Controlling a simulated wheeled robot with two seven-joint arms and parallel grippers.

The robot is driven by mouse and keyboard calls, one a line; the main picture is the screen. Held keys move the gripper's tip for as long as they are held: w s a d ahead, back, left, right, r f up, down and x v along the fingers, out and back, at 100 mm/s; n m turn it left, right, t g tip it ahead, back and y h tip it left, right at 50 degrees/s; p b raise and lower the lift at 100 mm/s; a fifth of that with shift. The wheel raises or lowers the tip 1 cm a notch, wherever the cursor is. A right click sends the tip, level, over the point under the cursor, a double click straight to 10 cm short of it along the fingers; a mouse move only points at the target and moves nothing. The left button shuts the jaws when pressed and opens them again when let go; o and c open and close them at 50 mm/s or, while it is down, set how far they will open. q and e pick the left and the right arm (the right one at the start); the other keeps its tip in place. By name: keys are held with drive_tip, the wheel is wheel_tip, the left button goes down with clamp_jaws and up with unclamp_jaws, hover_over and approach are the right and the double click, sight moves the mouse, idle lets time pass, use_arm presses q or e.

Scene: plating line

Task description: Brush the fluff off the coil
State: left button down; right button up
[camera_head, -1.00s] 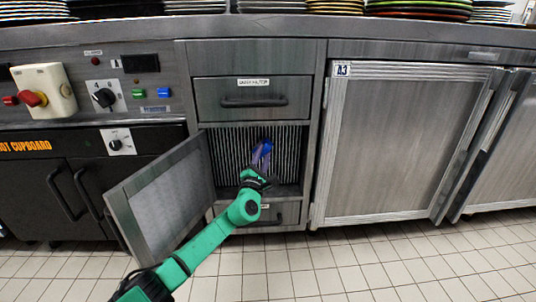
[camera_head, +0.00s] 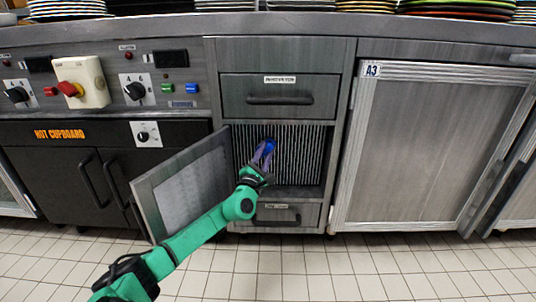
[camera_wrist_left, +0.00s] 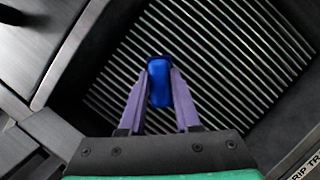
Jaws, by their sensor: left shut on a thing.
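The coil (camera_head: 303,155) is a panel of upright metal fins in an open bay between two drawers. It fills much of the left wrist view (camera_wrist_left: 215,50). My left gripper (camera_head: 258,168) is in front of the coil's left part. It is shut on a blue object (camera_head: 266,148), likely the brush. In the left wrist view my left gripper's purple fingers (camera_wrist_left: 157,95) hold the blue object (camera_wrist_left: 160,82) on both sides. Whether it touches the fins I cannot tell. Its bristles are hidden, and I make out no fluff. My right gripper is not in view.
The bay's hinged door (camera_head: 183,184) stands open on the left, close to my left arm. A drawer (camera_head: 280,97) is above and another (camera_head: 287,217) below. A black hot cupboard (camera_head: 75,175) is left, cabinet A3 (camera_head: 425,150) right. The tiled floor in front is clear.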

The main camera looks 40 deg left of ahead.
use_arm(q)
drive_tip(key=shift+s+r+p, duration=0.15)
drive_tip(key=shift+s+p, duration=0.05)
drive_tip(key=shift+p, duration=0.2)
drive_tip(key=s+d+p, duration=0.1)
drive_tip(key=s+p, duration=0.1)
drive_tip(key=s+d+p, duration=0.2)
drive_tip(key=shift+s+d, duration=0.2)
drive_tip(key=shift+d, duration=0.05)
drive_tip(key=shift+s+d+p, duration=0.9)
drive_tip(key=shift+s+p, duration=0.3)
